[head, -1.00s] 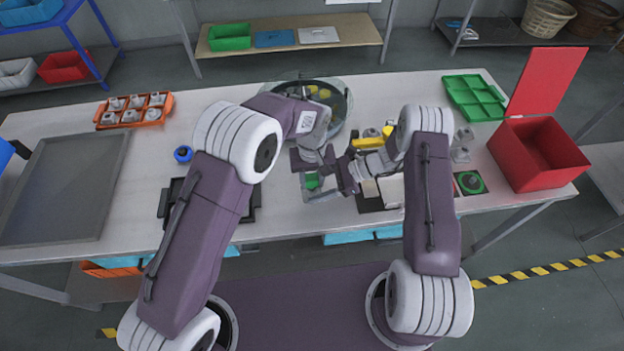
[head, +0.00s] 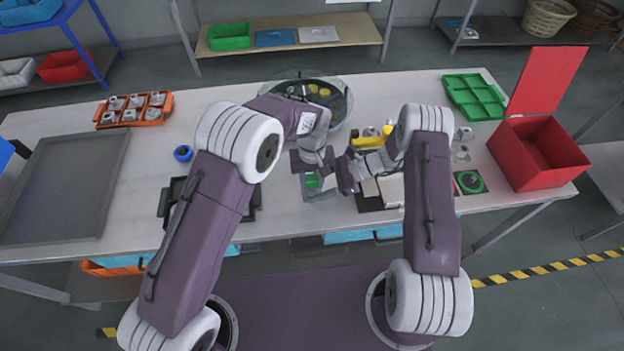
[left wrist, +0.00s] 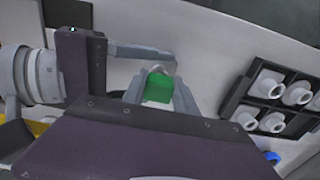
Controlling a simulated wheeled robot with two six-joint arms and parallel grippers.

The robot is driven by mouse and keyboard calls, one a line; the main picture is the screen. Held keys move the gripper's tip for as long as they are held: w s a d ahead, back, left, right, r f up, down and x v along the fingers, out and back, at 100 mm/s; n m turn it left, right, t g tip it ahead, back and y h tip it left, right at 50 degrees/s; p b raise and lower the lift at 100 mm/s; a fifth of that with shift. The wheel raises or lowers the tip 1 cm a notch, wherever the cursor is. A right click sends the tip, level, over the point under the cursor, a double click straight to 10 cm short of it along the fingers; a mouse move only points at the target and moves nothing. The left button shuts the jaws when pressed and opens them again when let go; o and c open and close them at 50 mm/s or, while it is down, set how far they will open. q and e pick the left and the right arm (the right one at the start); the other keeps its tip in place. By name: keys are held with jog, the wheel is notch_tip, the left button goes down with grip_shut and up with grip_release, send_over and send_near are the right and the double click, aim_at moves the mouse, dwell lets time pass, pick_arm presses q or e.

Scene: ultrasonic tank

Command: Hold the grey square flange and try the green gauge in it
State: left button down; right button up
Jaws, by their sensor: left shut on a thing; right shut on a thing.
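The green gauge (left wrist: 157,88) shows as a green block between the two fingers of my left gripper (left wrist: 158,97), which is shut on it. It also shows in the head view (head: 312,181). A pale grey rounded edge (left wrist: 160,69) shows just beyond the green block; I take it for the grey square flange, mostly hidden. My right gripper (head: 345,174) faces the left one from the right, close to it, shut on the flange. One of its fingers reaches across just above the grey edge in the left wrist view. Whether gauge and flange touch cannot be told.
A black tray (left wrist: 238,101) with several pale flanges lies beside my left gripper. A round tank (head: 345,93) stands behind the grippers. An orange tray (head: 165,113) is at the left, a green tray (head: 473,97) and red box (head: 540,157) at the right.

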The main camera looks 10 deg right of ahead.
pick_arm(q)
jog(key=shift+f, duration=0.7)
dwell(0.3)
jog(key=shift+r, duration=0.15)
dwell(0.8)
jog(key=shift+r, duration=3.2)
pick_arm(e)
jog(key=o, duration=1.3)
jog(key=shift+c, duration=0.2)
